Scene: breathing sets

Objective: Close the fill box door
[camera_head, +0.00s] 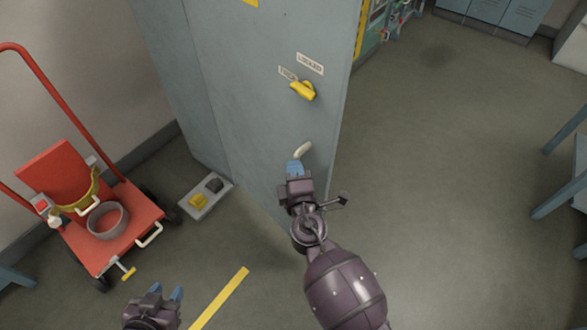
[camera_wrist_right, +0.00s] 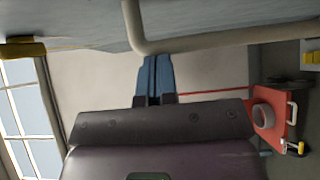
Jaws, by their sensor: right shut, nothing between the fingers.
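The fill box door is the large grey-blue panel (camera_head: 270,80) in the upper middle of the head view. It carries a pale bent handle (camera_head: 303,150) and, above it, a yellow latch knob (camera_head: 303,90) between small labels, one reading LOCKED. My right gripper (camera_head: 294,167) is shut and empty, its blue fingertips right at the handle; I cannot tell if they touch. The wrist view shows the fingers (camera_wrist_right: 154,62) together just beside the handle bar (camera_wrist_right: 205,41). My left gripper (camera_head: 168,292) is low in the head view, open and empty, away from the door.
A red trolley (camera_head: 140,215) with a grey bucket (camera_head: 107,220) stands at the left. A grey floor pedal box (camera_head: 206,197) lies near the panel's foot. A yellow floor line (camera_head: 218,298) runs nearby. Open floor lies to the right, with a blue-framed table (camera_head: 565,195) at the edge.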

